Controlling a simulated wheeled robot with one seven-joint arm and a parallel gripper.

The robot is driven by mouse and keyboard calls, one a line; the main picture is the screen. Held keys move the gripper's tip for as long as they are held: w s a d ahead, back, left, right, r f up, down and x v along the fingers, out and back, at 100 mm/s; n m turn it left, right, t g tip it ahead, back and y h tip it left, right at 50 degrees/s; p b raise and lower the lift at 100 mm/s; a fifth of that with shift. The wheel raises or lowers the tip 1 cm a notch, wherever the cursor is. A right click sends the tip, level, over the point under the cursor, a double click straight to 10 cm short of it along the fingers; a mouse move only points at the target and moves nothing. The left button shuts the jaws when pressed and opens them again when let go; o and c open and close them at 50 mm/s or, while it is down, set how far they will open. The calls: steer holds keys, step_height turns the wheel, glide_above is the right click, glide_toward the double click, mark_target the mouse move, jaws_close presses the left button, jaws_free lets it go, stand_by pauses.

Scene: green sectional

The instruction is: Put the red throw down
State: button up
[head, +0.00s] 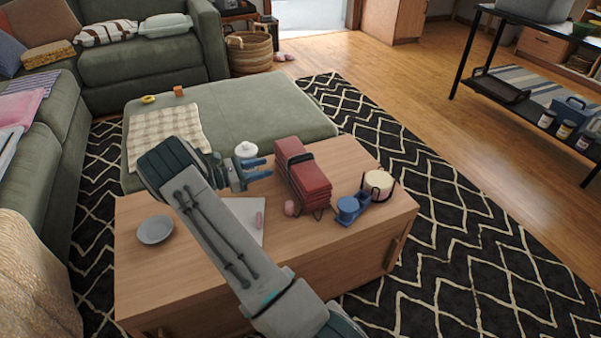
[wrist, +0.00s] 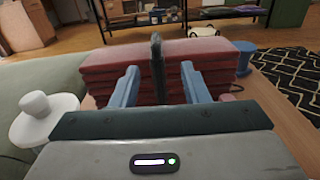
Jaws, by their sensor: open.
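The red throw (head: 312,184) is a folded, layered bundle with a black strap across it. It sits on the wooden coffee table (head: 350,150), right of my gripper (head: 262,171). In the wrist view the throw (wrist: 215,58) lies straight ahead of my gripper (wrist: 160,85). The two blue fingers are open and apart, with the upright black strap (wrist: 157,62) in line with the gap between them. I cannot tell whether the fingertips touch the throw. The fingers hide part of its near side in the wrist view.
A blue cup holder (head: 349,209) and a cream candle (head: 379,181) stand right of the throw. A white lidded jar (head: 246,150) is just behind my gripper. The green ottoman (head: 270,105) is behind.

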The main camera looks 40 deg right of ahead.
mark_target(301, 156)
steer(key=shift+h, duration=0.3)
steer(key=x, duration=0.2)
steer(key=b+x, duration=0.1)
steer(key=x, duration=0.2)
steer(key=b+x, duration=0.1)
steer(key=x, duration=0.2)
steer(key=shift+w+d+f, duration=0.15)
steer(key=shift+d+f, duration=0.15)
steer(key=b+x, duration=0.2)
steer(key=x, duration=0.3)
steer(key=shift+d, duration=0.2)
jaws_close()
steer(key=shift+r, duration=0.1)
stand_by(0.4)
